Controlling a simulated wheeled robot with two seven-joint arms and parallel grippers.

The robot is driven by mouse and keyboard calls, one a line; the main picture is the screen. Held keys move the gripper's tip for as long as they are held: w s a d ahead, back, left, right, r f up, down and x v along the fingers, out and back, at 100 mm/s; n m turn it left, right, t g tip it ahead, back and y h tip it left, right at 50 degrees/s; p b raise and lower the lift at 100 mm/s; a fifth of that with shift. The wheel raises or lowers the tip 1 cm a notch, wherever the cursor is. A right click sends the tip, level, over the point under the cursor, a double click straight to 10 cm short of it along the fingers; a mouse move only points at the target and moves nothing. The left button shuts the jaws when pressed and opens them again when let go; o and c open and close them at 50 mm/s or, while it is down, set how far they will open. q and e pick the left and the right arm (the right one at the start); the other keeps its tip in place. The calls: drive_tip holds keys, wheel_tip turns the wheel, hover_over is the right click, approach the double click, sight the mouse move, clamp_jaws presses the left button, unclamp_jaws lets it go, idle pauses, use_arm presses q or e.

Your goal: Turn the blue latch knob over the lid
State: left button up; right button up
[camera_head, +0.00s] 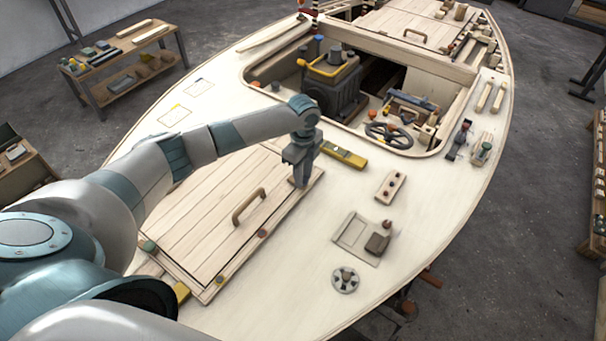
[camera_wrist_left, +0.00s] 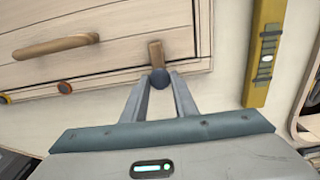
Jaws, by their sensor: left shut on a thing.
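The blue latch knob (camera_wrist_left: 160,79) sits at the lid's edge in the left wrist view, between the fingertips of my left gripper (camera_wrist_left: 160,84), which is shut on it. A short wooden latch bar (camera_wrist_left: 156,54) runs from the knob across the edge and onto the lid. The plank lid (camera_wrist_left: 110,35) lies flat, with a wooden handle (camera_wrist_left: 55,47). In the head view my left gripper (camera_head: 299,180) points down at the far corner of the lid (camera_head: 215,205) and hides the knob. My right gripper is not in view.
A yellow spirit level (camera_head: 344,153) lies on deck close beside the gripper. A red knob (camera_head: 263,232) and a green knob (camera_head: 149,246) sit along the lid's edge.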

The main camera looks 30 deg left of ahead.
use_arm(q)
drive_tip(key=shift+r, duration=0.1)
drive_tip(key=o, duration=1.1)
drive_tip(key=shift+r, duration=0.6)
drive_tip(key=shift+r+b, duration=2.4)
drive_tip(key=shift+r, duration=5.7)
drive_tip(key=shift+f, duration=0.1)
